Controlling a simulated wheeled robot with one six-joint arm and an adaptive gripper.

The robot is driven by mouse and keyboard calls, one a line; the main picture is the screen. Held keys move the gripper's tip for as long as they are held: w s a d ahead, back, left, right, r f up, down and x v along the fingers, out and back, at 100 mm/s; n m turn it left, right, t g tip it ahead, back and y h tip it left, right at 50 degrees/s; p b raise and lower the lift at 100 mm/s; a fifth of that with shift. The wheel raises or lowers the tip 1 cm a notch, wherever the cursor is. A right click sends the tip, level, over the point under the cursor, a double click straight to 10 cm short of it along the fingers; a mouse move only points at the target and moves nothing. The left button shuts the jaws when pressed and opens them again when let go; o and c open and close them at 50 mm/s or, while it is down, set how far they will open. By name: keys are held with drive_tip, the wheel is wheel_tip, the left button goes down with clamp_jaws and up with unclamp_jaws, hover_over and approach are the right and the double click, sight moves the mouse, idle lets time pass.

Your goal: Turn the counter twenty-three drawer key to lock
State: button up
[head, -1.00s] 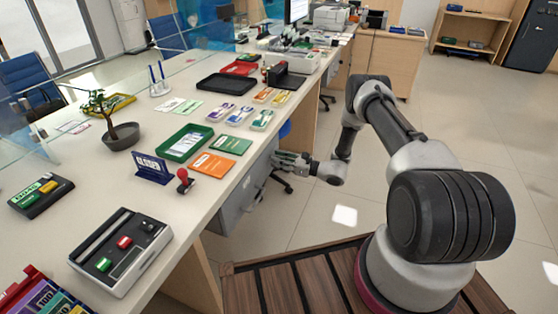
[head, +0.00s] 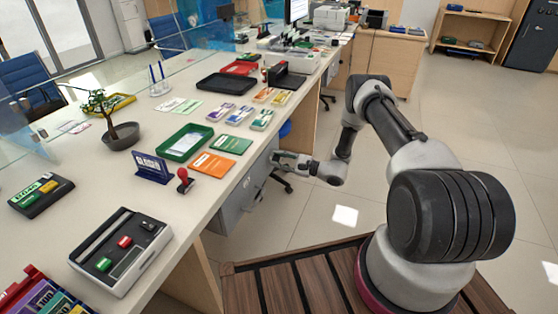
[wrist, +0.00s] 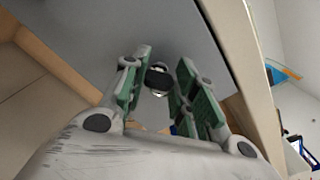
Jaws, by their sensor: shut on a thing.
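The key (wrist: 158,78) shows in the wrist view as a small black head with a bright metal part, against a grey drawer front (wrist: 90,35). My gripper (wrist: 163,70) is shut on the key, with one green-padded finger on each side of it. In the head view my gripper (head: 276,159) is at the grey drawer unit (head: 232,212) under the counter's edge. The key is too small or hidden to make out there. The fingers hide parts of the key, and I cannot read the lock's position.
The counter top (head: 80,200) overhangs the drawer unit. On it, near the edge, are a red-handled stamp (head: 184,180), an orange card (head: 212,164) and a green tray (head: 186,143). Open floor lies to the right.

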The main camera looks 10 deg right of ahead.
drive_tip(key=n, duration=0.5)
drive_tip(key=shift+f+n, duration=0.1)
drive_tip(key=shift+n, duration=0.2)
drive_tip(key=n, duration=0.5)
drive_tip(key=shift+f, duration=0.1)
drive_tip(key=shift+o, duration=0.2)
drive_tip(key=o, duration=1)
drive_tip(key=shift+s, duration=0.1)
drive_tip(key=v, duration=1.2)
